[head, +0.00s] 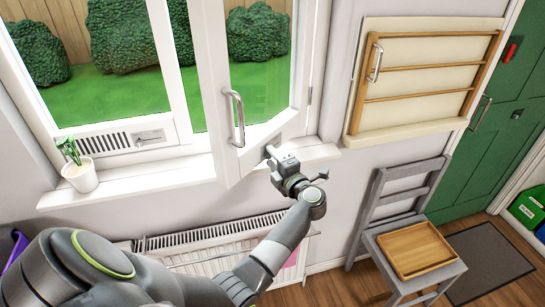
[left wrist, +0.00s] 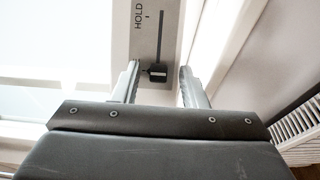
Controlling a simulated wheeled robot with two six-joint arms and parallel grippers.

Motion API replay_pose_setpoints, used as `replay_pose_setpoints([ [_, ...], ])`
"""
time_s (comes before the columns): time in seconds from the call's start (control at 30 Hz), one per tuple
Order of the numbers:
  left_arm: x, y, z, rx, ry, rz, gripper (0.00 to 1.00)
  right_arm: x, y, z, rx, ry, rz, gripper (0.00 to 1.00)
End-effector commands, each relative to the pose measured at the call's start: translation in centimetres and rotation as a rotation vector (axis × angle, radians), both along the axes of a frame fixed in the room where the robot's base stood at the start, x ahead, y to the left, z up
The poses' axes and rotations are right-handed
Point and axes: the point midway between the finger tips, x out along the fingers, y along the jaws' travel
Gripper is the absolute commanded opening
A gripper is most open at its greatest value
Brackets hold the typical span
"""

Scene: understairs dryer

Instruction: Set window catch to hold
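The window catch shows in the left wrist view as a pale grey plate (left wrist: 145,35) marked HOLD, with a dark straight slot. A small black knob (left wrist: 158,70) sits at the slot's end away from the HOLD mark. My left gripper (left wrist: 159,82) is open, with the knob between its fingertips, closer to the left finger. In the head view my left gripper (head: 270,153) is at the lower edge of the window sash (head: 210,60), below its metal handle (head: 238,118), and hides the catch. The sash stands ajar into the room. My right gripper is out of view.
A potted plant (head: 80,175) stands on the left of the white sill (head: 140,182). A radiator (head: 215,235) is below. A folded wall rack (head: 425,75) hangs at right, above a grey chair (head: 410,240) with a wooden tray (head: 415,250). A green door (head: 505,110) is far right.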

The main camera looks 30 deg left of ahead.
Motion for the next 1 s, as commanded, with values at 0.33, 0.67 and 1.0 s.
replay_pose_setpoints([
  [0.33,0.0,0.0,0.0,0.0,0.0,0.0,0.21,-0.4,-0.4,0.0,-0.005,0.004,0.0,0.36],
  [0.67,0.0,0.0,0.0,0.0,0.0,0.0,0.0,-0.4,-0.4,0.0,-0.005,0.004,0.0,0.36],
  [1.0,3.1,-0.2,-0.4,0.002,-0.001,0.0,0.0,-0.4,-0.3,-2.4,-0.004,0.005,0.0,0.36],
])
